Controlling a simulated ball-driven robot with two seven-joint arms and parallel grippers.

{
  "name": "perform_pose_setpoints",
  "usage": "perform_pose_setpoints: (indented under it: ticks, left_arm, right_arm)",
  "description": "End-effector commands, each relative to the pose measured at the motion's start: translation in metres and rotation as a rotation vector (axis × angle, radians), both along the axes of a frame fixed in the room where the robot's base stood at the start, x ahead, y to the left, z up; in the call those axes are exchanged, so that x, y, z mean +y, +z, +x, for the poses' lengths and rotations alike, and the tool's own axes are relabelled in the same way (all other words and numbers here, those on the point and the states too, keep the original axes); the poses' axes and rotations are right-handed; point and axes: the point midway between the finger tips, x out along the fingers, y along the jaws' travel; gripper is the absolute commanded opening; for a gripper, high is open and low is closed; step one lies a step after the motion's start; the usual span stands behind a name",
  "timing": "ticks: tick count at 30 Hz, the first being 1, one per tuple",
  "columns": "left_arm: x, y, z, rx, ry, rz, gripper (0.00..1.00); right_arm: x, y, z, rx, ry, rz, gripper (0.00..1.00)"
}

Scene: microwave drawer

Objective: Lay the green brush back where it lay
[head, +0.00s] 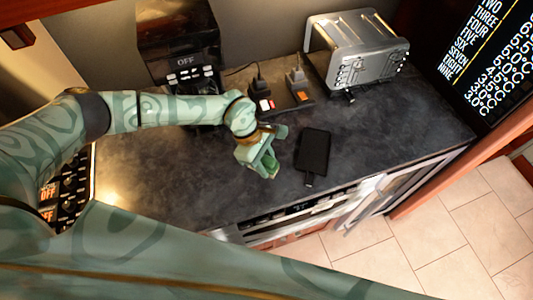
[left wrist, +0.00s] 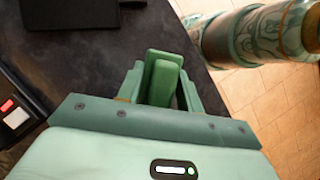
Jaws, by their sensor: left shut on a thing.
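My left gripper (head: 270,168) is over the dark counter and shut on a small green thing, most likely the green brush (head: 271,160). In the left wrist view, the green brush (left wrist: 162,82) shows as a darker green block between the fingers of my left gripper (left wrist: 160,75). Its green is close to the gripper's, so its outline is hard to tell, and its lower part is hidden. I cannot tell whether it touches the counter. My right gripper is not in view.
A black flat slab (head: 313,151) lies right of the gripper. A silver toaster (head: 357,48), two small dark devices (head: 299,84) and a black appliance marked OFF (head: 180,50) stand at the back. The dark counter (head: 190,180) is clear left of the gripper; its front edge is close.

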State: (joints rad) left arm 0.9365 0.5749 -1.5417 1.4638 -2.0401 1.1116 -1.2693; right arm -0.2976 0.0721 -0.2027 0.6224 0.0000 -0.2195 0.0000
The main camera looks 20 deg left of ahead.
Motion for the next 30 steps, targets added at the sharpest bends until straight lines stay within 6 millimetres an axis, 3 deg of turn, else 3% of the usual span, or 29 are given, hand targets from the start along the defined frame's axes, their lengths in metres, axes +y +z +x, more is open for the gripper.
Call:
perform_pose_setpoints:
  ticks: [16, 30]
  left_arm:
    - [-0.002, -0.009, 0.0, 0.001, 0.016, -0.003, 0.07]
    - [-0.002, -0.058, 0.0, 0.002, 0.016, -0.003, 0.07]
  right_arm:
    - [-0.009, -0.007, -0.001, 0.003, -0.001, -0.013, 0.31]
    - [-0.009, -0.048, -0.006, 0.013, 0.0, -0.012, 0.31]
